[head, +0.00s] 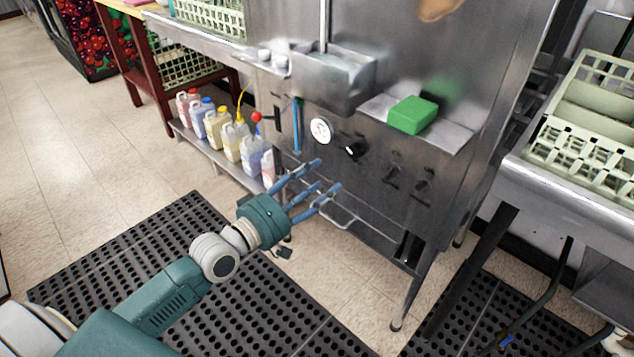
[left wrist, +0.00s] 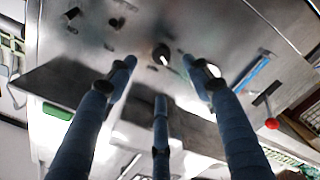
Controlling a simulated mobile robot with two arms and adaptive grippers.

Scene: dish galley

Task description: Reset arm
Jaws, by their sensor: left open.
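My left arm comes in from the lower left in the head view. Its gripper (head: 318,184) has blue fingers spread open, with nothing between them. It points at the front of the steel dish machine (head: 375,195), below the gauge and black knob (head: 355,150). The left wrist view shows the same open fingers (left wrist: 160,85) in front of the steel panel, with a black knob (left wrist: 161,54) beyond them. I cannot tell how near the fingertips are to the panel. My right gripper is not in view.
A green block (head: 412,114) lies on a steel ledge. Several jugs (head: 232,138) stand on a low shelf at left. A red-knobbed lever (head: 257,117) sticks out beside the machine. A dish rack (head: 580,165) sits on the right counter. Black mats (head: 190,250) cover the floor.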

